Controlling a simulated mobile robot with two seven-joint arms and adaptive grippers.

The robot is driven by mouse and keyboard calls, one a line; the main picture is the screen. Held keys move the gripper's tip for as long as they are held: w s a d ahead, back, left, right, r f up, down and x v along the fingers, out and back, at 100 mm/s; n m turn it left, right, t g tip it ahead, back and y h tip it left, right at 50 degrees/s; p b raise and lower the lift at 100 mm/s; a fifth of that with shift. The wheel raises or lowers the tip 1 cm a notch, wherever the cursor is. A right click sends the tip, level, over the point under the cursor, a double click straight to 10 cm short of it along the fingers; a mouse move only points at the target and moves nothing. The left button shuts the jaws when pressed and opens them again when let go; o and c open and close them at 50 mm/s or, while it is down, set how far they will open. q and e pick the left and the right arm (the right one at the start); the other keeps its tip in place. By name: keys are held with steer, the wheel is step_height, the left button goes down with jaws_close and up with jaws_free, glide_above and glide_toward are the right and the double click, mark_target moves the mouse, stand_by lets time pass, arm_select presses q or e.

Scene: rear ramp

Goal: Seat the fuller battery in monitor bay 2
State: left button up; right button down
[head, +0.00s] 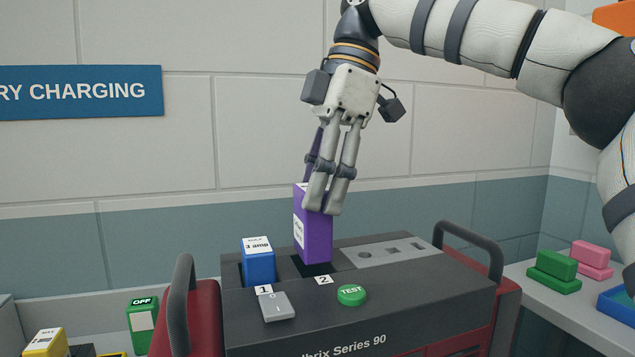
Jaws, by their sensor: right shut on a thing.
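The monitor (420,292) is a dark grey and red case with two bays on its top. A blue battery (258,266) sits in bay 1, its top standing above the case. A purple battery (318,240) stands upright at bay 2 (316,268), its lower end at the dark opening. I cannot tell how deep it is in. My right gripper (328,206) comes down from above and is shut on the purple battery's top. The gripper's fingers cover part of its top and label. No charge level is readable on it. My left gripper is not in view.
A grey rocker switch (277,306) and green TEST button (351,295) are in front of the bays. Dark handles rise at both ends (180,305) of the case. Green blocks (556,270) and a blue tray (618,306) are at right; yellow and green items (143,318) at left.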

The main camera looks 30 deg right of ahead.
mark_target(318, 232)
steer(key=shift+f, duration=3.15)
steer(key=c, duration=0.7)
jaws_free()
steer(key=shift+f, duration=0.1)
steer(key=v, duration=1.2)
